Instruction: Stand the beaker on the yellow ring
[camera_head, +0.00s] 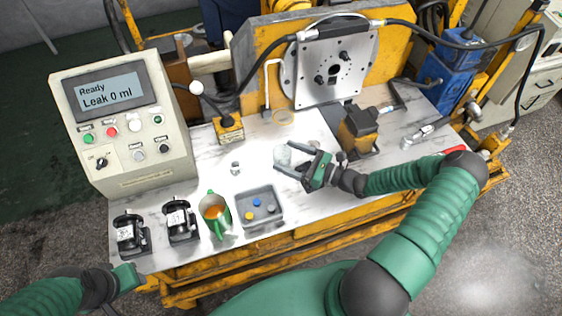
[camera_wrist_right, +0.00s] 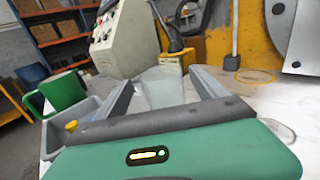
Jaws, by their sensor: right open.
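The clear glass beaker (camera_head: 283,157) stands on the white table, in front of the yellow ring. In the wrist view the beaker (camera_wrist_right: 162,88) looks upright between the two fingers of my right gripper (camera_wrist_right: 165,82). The right gripper (camera_head: 281,161) is open, with a finger on each side of the beaker; whether either touches it I cannot tell. The thin yellow ring (camera_head: 283,117) lies flat and empty on the table behind the beaker; it also shows at the right of the wrist view (camera_wrist_right: 255,76). My left gripper (camera_head: 126,277) is at the lower left, its fingers unclear.
A control box (camera_head: 125,125) stands left. A green mug (camera_head: 215,213) and a grey tray (camera_head: 260,213) with small coloured parts are at the front. A yellow-based post (camera_head: 229,129) stands left of the ring, and a steel plate (camera_head: 332,70) rises behind. A yellow-black block (camera_head: 358,130) is right.

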